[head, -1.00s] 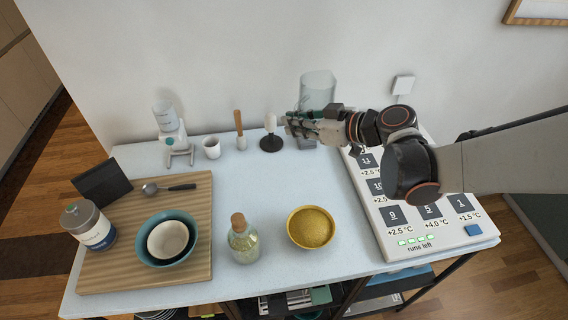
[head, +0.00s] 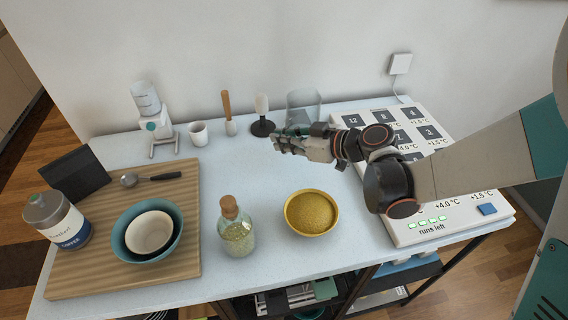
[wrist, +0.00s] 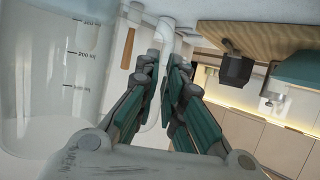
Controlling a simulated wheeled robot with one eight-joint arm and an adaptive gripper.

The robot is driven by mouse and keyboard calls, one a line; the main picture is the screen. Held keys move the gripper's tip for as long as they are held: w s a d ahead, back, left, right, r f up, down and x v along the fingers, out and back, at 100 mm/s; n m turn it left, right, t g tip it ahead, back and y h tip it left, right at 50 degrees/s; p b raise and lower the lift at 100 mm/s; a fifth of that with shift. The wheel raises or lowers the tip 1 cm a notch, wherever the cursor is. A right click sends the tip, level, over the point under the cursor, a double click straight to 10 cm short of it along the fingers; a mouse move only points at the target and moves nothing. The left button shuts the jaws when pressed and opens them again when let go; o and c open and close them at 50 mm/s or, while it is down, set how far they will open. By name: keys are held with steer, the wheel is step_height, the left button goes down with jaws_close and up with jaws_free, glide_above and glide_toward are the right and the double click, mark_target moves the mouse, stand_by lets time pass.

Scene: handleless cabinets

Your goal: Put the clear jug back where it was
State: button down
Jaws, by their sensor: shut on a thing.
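The clear jug (head: 304,102) shows in the head view just behind my gripper (head: 279,146), near the back of the table. Its lower part is hidden by my gripper, so I cannot tell whether its base touches the table. In the wrist view the jug (wrist: 62,70), with measuring marks on its wall, fills the left side. There my gripper's fingers (wrist: 165,62) are closed around its pale curved handle.
A stand with a round black base (head: 262,128) is close left of the jug. A wooden-handled tool (head: 227,108) and white cup (head: 198,133) are farther left. A yellow bowl (head: 312,213) and corked bottle (head: 237,232) are in front. A numbered panel (head: 408,232) lies right.

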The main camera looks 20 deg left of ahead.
mark_target(285, 153)
steer(key=shift+f+b, duration=1.6)
steer(key=shift+f, duration=1.3)
steer(key=c, duration=1.7)
jaws_free()
steer(key=shift+d+r, duration=0.1)
steer(key=shift+r, duration=0.1)
steer(key=p+v, duration=0.3)
steer(key=v, duration=0.9)
steer(key=shift+f, duration=0.15)
